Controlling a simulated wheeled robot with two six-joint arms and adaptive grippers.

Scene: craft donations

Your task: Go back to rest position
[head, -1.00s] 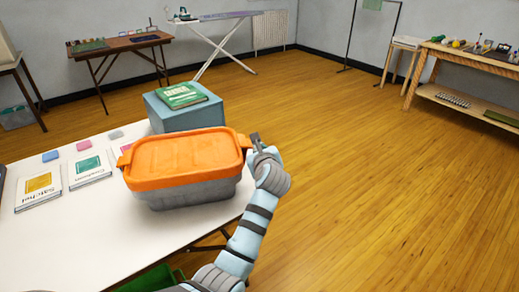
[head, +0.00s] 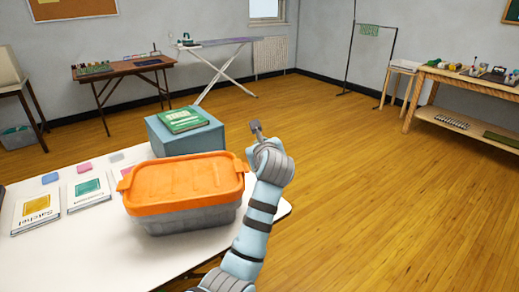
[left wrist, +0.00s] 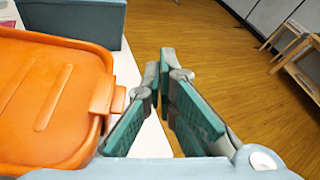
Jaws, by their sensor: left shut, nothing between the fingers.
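My left gripper (head: 256,130) is raised at the right end of the white table, just right of the orange-lidded bin, with its fingers pointing away from me. In the left wrist view its fingertips (left wrist: 166,56) are close together with nothing between them. The bin's orange lid (head: 186,183) is on its grey body (head: 190,218), which stands on the white table (head: 150,258). The lid also shows at the left of the left wrist view (left wrist: 50,100), apart from the fingers. My right gripper is in neither view.
A blue-grey box (head: 185,140) with a green book (head: 185,121) on top stands behind the bin. Books and small coloured pieces lie on the table's left. A brown table, an ironing board (head: 215,44) and a wooden workbench (head: 480,85) stand farther off. Open floor (head: 370,190) lies right.

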